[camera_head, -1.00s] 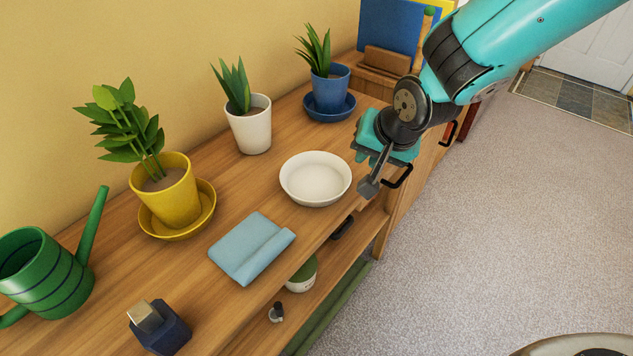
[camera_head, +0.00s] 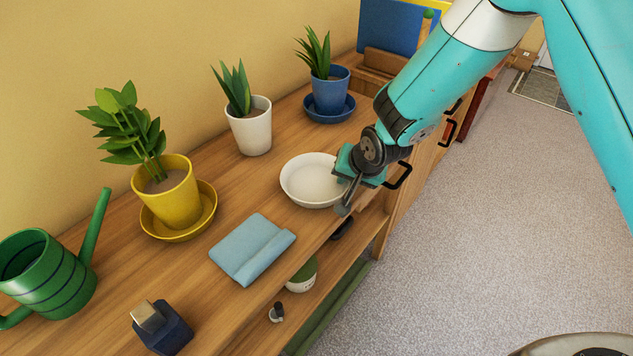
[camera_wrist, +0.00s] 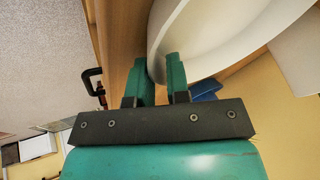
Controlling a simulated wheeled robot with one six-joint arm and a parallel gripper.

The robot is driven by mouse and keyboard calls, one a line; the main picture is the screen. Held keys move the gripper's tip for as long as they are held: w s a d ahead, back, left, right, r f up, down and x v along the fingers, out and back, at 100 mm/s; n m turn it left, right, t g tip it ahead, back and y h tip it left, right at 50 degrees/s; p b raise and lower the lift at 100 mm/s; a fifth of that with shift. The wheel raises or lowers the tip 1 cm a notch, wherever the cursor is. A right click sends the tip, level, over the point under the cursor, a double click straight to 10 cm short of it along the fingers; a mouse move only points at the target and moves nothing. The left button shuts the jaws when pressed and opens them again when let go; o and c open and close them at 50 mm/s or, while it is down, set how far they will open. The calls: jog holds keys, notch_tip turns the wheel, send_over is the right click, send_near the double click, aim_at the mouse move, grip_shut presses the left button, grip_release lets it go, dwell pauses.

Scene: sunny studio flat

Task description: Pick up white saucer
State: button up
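The white saucer (camera_head: 308,180), a round shallow dish, sits upright on the wooden shelf top near its front edge. My gripper (camera_head: 342,190) is at the saucer's right rim in the head view, with the fingers partly hidden by my wrist. In the wrist view the two teal fingers of my gripper (camera_wrist: 160,68) stand a small gap apart. The edge of the saucer (camera_wrist: 215,40) shows in that gap, with the right finger overlapping the dish. I cannot tell whether either finger touches it.
A folded blue cloth (camera_head: 252,248) lies in front of the saucer. A green watering can (camera_head: 45,275) stands at left.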

grip_shut()
jog(key=shift+r, duration=0.15)
